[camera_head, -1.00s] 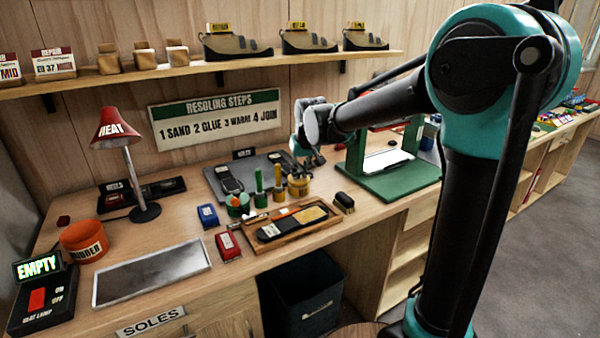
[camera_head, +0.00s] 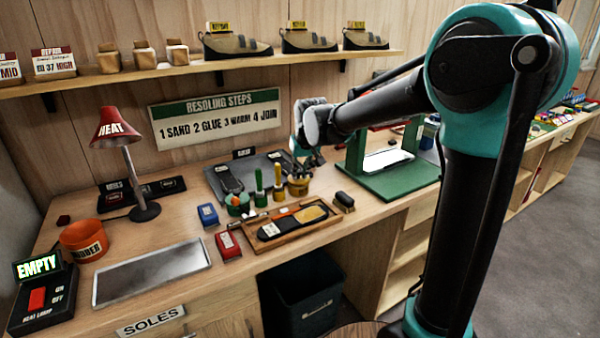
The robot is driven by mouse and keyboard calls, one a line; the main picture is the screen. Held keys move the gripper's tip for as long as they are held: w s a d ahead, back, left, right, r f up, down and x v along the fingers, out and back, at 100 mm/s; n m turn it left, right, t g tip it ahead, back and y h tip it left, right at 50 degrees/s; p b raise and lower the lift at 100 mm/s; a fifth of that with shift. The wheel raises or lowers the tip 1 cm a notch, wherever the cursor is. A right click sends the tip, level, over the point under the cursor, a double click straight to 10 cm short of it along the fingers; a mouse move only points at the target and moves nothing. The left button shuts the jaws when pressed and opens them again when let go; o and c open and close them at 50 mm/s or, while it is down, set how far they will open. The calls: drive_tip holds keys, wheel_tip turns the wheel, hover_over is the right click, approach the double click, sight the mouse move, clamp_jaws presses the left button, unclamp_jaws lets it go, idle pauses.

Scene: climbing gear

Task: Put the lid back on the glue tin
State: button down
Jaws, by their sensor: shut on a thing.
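The yellow-brown tin (camera_head: 298,188), which I take for the glue tin, stands upright on the bench at the back middle. My gripper (camera_head: 304,174) points down right over its top, with its fingers closed. It is shut on the lid, which is small, dark and mostly hidden between the fingers and the tin's rim. I cannot tell whether the lid touches the rim.
A wooden tray (camera_head: 292,236) with a sole lies in front, beside a dark brush (camera_head: 344,202). A green stand (camera_head: 388,184) is close on the right.

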idle(0.4)
drive_tip(key=c, duration=0.9)
unclamp_jaws()
drive_tip(key=shift+o, duration=0.2)
wheel_tip(320, 180, up, 7)
idle(0.5)
clamp_jaws()
idle(0.5)
idle(0.7)
drive_tip(key=shift+f, duration=0.55)
